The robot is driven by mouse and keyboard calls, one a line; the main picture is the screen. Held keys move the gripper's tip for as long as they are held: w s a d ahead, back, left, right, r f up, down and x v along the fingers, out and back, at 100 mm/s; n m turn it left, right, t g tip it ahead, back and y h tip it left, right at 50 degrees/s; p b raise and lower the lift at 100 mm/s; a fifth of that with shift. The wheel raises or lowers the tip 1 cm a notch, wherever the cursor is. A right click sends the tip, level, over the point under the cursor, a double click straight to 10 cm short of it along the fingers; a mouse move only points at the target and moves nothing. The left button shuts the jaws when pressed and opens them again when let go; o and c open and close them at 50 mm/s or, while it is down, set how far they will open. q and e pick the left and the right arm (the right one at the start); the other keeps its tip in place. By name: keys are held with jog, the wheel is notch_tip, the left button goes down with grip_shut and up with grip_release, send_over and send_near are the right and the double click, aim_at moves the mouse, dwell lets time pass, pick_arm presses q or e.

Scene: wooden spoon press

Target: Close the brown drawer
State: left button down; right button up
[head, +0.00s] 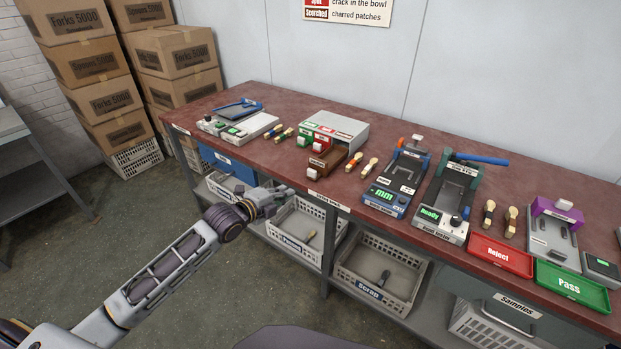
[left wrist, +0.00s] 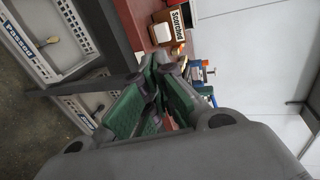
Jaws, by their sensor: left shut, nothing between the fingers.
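The brown drawer (head: 329,157) sticks out of the front of a small grey cabinet (head: 343,128) on the red-brown table, with its white handle facing the table's front edge. In the left wrist view the brown drawer (left wrist: 166,15) shows at the top, with a "Scorched" label and the white handle (left wrist: 161,33). My left gripper (head: 286,190) is shut and empty. It is at the table's front edge, to the left of and nearer than the drawer handle, apart from it. Its green-padded fingers (left wrist: 155,85) show in the left wrist view. My right gripper is not in view.
Green and red drawer fronts (head: 306,138) sit beside the brown one. Wooden spoons (head: 355,160) lie just right of it. Open crates (head: 297,232) sit on the shelf below.

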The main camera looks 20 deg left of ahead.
pick_arm(q)
jog(key=shift+w, duration=0.15)
jog(key=b, duration=0.1)
send_near(315, 175)
jog(key=shift+w+f, duration=1.05)
jog(key=shift+w, duration=0.3)
jog(key=shift+w+d, duration=0.65)
jog(key=shift+w, duration=0.05)
jog(key=shift+w+d, duration=0.15)
jog(key=shift+w, duration=0.35)
jog(key=shift+w+d, duration=0.2)
jog(key=shift+w, duration=0.25)
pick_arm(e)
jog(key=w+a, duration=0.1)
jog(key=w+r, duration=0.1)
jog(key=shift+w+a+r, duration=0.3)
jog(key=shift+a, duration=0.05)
pick_arm(q)
jog(key=shift+w, duration=0.1)
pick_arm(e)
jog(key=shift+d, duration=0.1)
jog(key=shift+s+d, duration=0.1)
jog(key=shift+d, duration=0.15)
pick_arm(q)
jog(key=shift+w+d, duration=0.1)
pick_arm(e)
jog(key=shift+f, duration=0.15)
